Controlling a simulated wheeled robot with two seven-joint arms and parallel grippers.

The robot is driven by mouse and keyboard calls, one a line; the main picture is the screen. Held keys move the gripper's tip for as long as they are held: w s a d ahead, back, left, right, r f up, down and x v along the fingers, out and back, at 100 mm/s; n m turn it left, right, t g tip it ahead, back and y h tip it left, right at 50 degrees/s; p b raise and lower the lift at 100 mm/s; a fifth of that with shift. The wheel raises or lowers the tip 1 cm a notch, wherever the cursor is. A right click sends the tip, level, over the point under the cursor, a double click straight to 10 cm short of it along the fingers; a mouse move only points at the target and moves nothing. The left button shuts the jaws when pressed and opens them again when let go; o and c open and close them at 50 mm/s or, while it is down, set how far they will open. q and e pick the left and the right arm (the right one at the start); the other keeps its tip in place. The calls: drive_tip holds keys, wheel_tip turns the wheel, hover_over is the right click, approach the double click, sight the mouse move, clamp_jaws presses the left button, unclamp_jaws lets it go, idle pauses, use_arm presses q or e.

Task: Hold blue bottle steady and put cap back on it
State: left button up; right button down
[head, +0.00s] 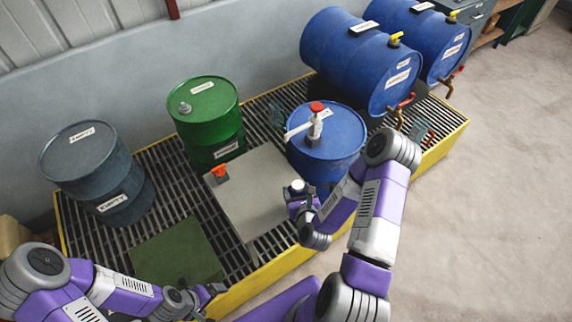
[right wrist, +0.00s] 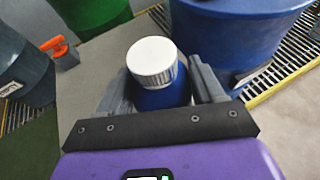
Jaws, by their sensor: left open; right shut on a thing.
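A blue bottle (right wrist: 162,97) stands between the fingers of my right gripper (right wrist: 165,88), with a white ribbed cap (right wrist: 152,60) on its top. The cap looks seated on the neck, but I cannot tell whether it is screwed tight. In the head view, the cap (head: 297,186) shows as a small white top at my right gripper (head: 299,200), above the grey plate's right side. My right gripper is shut on the bottle's sides. My left gripper (head: 212,291) is open and low at the front edge of the yellow-rimmed platform, well away from the bottle.
A grey plate (head: 245,205) lies on the grating, with an orange-topped item (head: 219,172) on it. A blue drum with a pump (head: 325,145) stands close behind my right gripper. A green drum (head: 206,115) and a dark drum (head: 95,170) stand further left.

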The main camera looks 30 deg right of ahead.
drive_tip(key=w+d+b, duration=0.2)
drive_tip(key=w, duration=0.6)
drive_tip(key=w+d+b, duration=0.2)
drive_tip(key=w+d, duration=0.1)
drive_tip(key=w, duration=0.4)
drive_tip(key=shift+w+b, duration=0.35)
drive_tip(key=shift+w+d+f+b, duration=0.1)
drive_tip(key=shift+w+f+b, duration=0.1)
drive_tip(key=shift+f, duration=0.7)
drive_tip(key=shift+w+f+b, duration=0.2)
drive_tip(key=shift+f, duration=0.65)
